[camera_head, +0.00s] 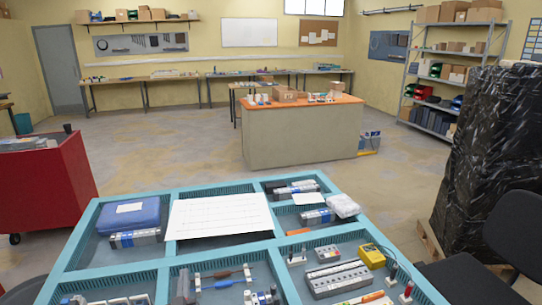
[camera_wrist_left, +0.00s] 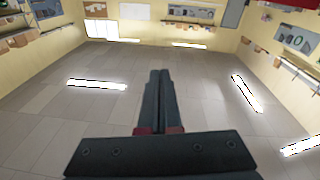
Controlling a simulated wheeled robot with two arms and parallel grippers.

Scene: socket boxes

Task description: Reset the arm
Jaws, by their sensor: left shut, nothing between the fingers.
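My left gripper (camera_wrist_left: 160,74) shows in the left wrist view, its two dark fingers close together with nothing between them. Behind the fingers is a wide grey panelled surface with bright light strips, and the room's walls lie far off. No task object is near the fingers. I cannot make out either gripper in the head view. My right gripper is in neither view.
A teal divided bench tray (camera_head: 165,265) with a blue case (camera_head: 128,214), a white sheet (camera_head: 220,215), socket strips (camera_head: 338,277) and a yellow device (camera_head: 371,256) lies in front. A red cabinet (camera_head: 48,185) stands left, a black-wrapped stack (camera_head: 492,150) and chair (camera_head: 515,240) right. Open floor lies beyond.

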